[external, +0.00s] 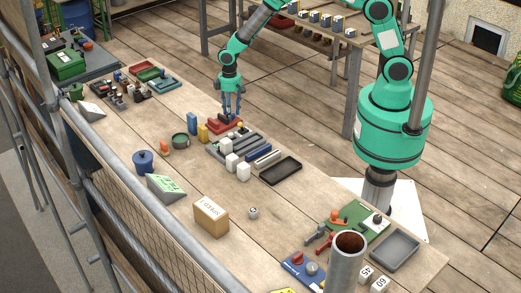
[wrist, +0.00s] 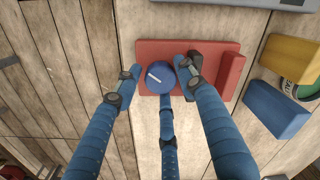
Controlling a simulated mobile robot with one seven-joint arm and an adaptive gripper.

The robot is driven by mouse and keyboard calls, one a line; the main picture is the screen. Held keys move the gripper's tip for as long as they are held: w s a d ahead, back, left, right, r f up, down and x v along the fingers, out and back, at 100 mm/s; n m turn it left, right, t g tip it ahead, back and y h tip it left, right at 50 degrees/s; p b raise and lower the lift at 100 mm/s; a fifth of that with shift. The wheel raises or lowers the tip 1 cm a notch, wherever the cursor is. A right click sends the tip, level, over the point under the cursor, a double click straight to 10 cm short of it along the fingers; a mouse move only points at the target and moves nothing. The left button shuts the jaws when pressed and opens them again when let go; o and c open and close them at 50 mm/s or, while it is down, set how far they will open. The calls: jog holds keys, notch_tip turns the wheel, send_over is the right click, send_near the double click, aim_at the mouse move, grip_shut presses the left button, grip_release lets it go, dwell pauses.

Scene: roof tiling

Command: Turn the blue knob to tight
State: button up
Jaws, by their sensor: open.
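A round blue knob (wrist: 157,84) with a short white mark sits on a red plate (wrist: 165,48) in the wrist view. The mark slants from upper left to lower right. My gripper (wrist: 160,80) is open, its blue fingers spread around the knob from left, right and below. The right fingertip lies close against the knob's edge; I cannot tell if it touches. In the external view my gripper (external: 231,113) points straight down over the red plate (external: 222,127), and the fingers hide the knob. No readable tight marking shows.
A blue block (wrist: 277,108) and a yellow block (wrist: 290,60) stand right of the plate in the wrist view. A grey tray of parts (external: 240,150) lies close by on the bench in the external view. Clear planks lie left of the plate in the wrist view.

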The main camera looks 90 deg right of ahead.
jog(key=c, duration=0.9)
jog(key=shift+o, duration=0.2)
jog(key=shift+m, duration=0.4)
jog(key=shift+m+p, duration=0.65)
jog(key=shift+m, duration=1.35)
jog(key=o, duration=0.9)
jog(key=shift+s, duration=0.1)
jog(key=shift+c, duration=0.2)
